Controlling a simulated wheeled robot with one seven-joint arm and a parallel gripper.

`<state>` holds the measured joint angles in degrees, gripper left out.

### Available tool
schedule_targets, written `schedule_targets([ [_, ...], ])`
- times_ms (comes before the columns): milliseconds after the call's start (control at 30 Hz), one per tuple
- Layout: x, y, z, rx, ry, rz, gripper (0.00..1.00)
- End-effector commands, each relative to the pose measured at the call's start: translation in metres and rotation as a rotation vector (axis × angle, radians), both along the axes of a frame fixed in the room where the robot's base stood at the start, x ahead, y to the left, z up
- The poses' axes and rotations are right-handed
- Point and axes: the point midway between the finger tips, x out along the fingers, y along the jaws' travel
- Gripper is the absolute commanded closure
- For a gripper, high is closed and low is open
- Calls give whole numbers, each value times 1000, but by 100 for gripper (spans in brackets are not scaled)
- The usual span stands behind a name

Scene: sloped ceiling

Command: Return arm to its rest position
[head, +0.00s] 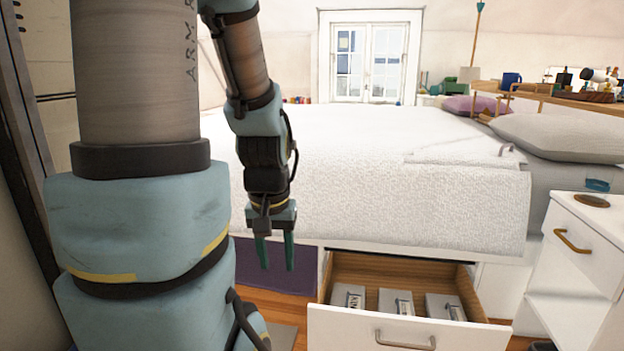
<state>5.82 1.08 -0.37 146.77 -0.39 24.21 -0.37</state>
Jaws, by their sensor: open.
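My gripper (275,252) hangs at the end of my arm, left of the picture's middle, with its two green fingers pointing down. The fingers are apart and nothing shows between them. The gripper is in front of the side of the bed and above the floor, to the left of an open drawer (408,332). My arm's thick upper part fills the left of the view, and its thinner part comes down from the top to the gripper.
The drawer under the white bed (350,140) stands pulled out, with several boxes inside. A white nightstand (590,235) stands at the right. A purple mat (275,275) lies behind the gripper. A tall panel (20,130) stands close at the left edge.

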Motion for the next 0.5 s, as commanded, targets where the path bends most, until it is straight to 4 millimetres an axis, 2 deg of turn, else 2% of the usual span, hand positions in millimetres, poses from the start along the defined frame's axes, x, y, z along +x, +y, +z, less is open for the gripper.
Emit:
schedule_targets([
  [33,0,0,22,0,0,-1,53],
  [167,1,0,56,0,0,-2,53],
  [500,1,0,162,1,0,-4,53],
])
